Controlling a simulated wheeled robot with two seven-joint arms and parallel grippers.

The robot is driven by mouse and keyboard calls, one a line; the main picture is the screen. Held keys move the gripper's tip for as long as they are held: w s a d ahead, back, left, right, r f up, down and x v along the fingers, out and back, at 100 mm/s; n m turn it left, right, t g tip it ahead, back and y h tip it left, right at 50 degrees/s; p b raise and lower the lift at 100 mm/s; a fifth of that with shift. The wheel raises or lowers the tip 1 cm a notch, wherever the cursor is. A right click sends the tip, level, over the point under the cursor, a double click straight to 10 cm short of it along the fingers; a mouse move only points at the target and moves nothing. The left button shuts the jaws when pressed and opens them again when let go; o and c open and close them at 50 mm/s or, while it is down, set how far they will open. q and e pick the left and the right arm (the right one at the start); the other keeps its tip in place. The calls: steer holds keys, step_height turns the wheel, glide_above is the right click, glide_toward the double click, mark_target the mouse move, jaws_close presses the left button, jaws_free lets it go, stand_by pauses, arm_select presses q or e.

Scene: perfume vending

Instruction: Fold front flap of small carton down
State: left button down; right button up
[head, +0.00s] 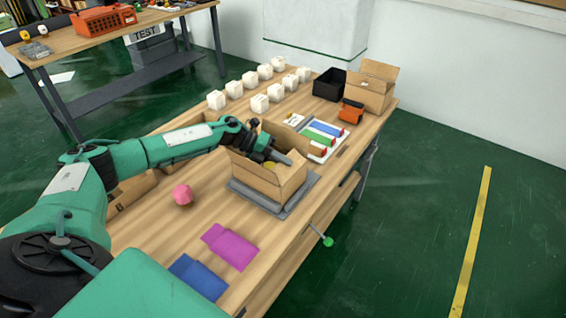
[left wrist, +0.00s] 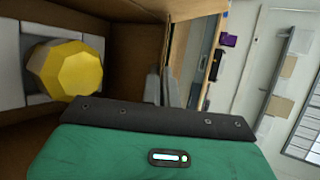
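The small brown carton (head: 270,182) stands open-topped on a dark grey plate (head: 246,198) near the table's right edge. Its flap at the back left (head: 285,136) stands up. A yellow faceted item shows inside the carton in the left wrist view (left wrist: 66,70), against white and grey surfaces. My left gripper (head: 282,156) is at the carton's top, its grey fingers reaching over the opening. My right gripper is not in view.
A white tray with coloured boxes (head: 320,134) lies just behind the carton. An orange item (head: 351,111), a black bin (head: 330,85) and another open carton (head: 370,92) stand farther back. White boxes (head: 260,103) line the far left. A pink item (head: 182,194) and magenta pouch (head: 230,246) lie in front.

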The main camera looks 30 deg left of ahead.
arm_select(q)
steer(key=c, duration=1.6)
jaws_free()
steer(key=shift+c, duration=0.2)
step_height(320, 180, up, 20)
steer(key=b, duration=0.3)
steer(key=shift+r, duration=0.1)
